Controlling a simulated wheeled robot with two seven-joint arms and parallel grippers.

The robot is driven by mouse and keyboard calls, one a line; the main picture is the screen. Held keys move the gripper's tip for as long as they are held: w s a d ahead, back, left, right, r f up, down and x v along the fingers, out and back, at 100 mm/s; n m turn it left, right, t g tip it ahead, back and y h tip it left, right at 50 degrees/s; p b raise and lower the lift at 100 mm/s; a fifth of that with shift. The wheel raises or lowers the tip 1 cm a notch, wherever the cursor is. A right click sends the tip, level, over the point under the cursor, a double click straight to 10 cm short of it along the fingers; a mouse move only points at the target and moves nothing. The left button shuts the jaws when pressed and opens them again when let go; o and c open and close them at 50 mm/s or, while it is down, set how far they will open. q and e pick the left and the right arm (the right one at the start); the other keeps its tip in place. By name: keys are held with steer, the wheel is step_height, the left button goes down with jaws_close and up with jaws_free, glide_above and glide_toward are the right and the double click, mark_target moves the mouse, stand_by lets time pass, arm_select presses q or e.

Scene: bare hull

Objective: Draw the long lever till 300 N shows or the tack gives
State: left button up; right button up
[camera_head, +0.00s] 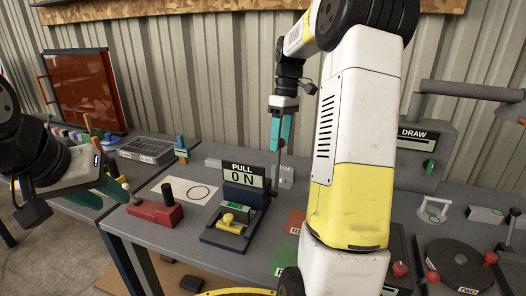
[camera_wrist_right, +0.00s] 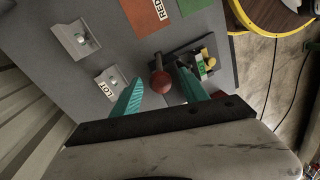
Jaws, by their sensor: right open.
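The pull gauge (camera_head: 243,178) on the bench reads "PULL 0 N". In front of it is a dark base (camera_head: 238,238) with a yellow piece (camera_head: 232,222) and a green label. The long lever (camera_head: 274,172) is a thin dark rod rising beside the gauge. My left gripper (camera_head: 100,193) is open at the left, over the bench edge, away from the lever.
A "DRAW" stand (camera_head: 425,150) and a round "TWO" disc (camera_head: 458,264) are at the right. My right arm hides the middle bench. Corrugated wall (camera_head: 205,90) is behind.

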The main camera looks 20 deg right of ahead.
mark_target(279, 163)
steer(key=shift+s+a+f, duration=0.1)
steer(key=shift+f, duration=0.65)
steer(key=shift+s+a+f, duration=0.15)
steer(key=shift+f, duration=0.55)
steer(key=shift+s+a+f, duration=0.1)
steer(key=shift+f, duration=0.65)
jaws_close()
